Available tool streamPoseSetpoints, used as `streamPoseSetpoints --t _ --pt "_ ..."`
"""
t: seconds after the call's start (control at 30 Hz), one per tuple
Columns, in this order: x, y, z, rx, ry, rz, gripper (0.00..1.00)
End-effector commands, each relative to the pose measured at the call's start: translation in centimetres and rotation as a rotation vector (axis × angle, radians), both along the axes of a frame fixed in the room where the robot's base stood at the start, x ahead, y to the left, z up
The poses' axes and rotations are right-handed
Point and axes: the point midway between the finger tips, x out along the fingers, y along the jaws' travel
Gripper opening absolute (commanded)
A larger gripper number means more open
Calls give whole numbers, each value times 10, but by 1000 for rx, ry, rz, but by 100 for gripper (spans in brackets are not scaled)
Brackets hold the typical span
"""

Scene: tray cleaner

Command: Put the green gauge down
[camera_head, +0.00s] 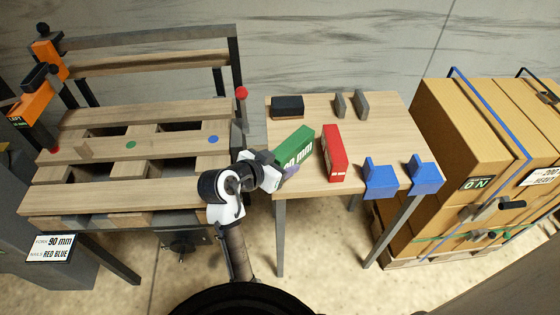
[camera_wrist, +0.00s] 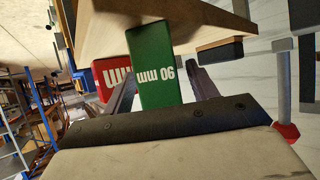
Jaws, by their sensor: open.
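The green gauge (camera_head: 295,148) is a green block marked "90 mm". It lies on the small wooden table (camera_head: 305,183) near its left edge, and in the head view its near end is hidden by my gripper. In the wrist view the green gauge (camera_wrist: 155,62) stands between the two fingers. My gripper (camera_head: 279,172) is at the table's left edge, at the near end of the gauge. In the wrist view my gripper (camera_wrist: 158,95) has its fingers apart on either side of the gauge. I cannot tell whether either finger touches it.
A red block (camera_head: 334,153) lies just right of the gauge. Two blue blocks (camera_head: 380,180) (camera_head: 424,175) sit at the table's front right. A black-and-brown block (camera_head: 287,107) and two grey upright pieces (camera_head: 361,104) stand at the back. A slatted pallet bench (camera_head: 170,115) is left.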

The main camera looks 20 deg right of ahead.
Motion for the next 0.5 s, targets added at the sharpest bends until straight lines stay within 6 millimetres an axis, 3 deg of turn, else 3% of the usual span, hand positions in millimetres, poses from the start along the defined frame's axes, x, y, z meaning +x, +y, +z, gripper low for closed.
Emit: streamPoseSetpoints --t 0.17,0.5 --pt "-2 5 6 0 -2 1 58" --pt "-31 60 40 0 -5 4 58"
